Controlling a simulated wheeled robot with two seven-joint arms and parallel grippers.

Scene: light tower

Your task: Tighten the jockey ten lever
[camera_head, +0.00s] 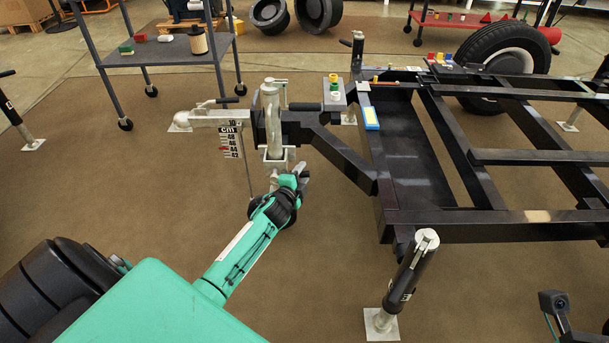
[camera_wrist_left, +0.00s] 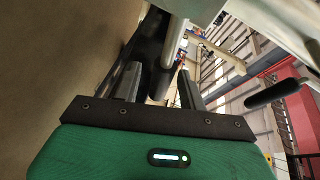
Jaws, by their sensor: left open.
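The jockey post (camera_head: 270,115) is a pale metal tube standing upright at the trailer's black drawbar (camera_head: 340,155). A pale bracket sits at its lower part, just beyond my gripper. My left gripper (camera_head: 300,177) is open, close below and in front of this bracket. In the left wrist view the open fingers (camera_wrist_left: 158,84) have a pale tube (camera_wrist_left: 175,45) and dark parts beyond and between them; contact cannot be told. A black-gripped handle (camera_wrist_left: 275,94) shows to the right there. I cannot tell which part is the jockey lever; my gripper may cover it.
The coupling head (camera_head: 182,120) points left, with a hanging scale (camera_head: 232,143) beside the post. A black trailer leg (camera_head: 412,270) stands at the right front. A grey cart (camera_head: 165,52) is behind left.

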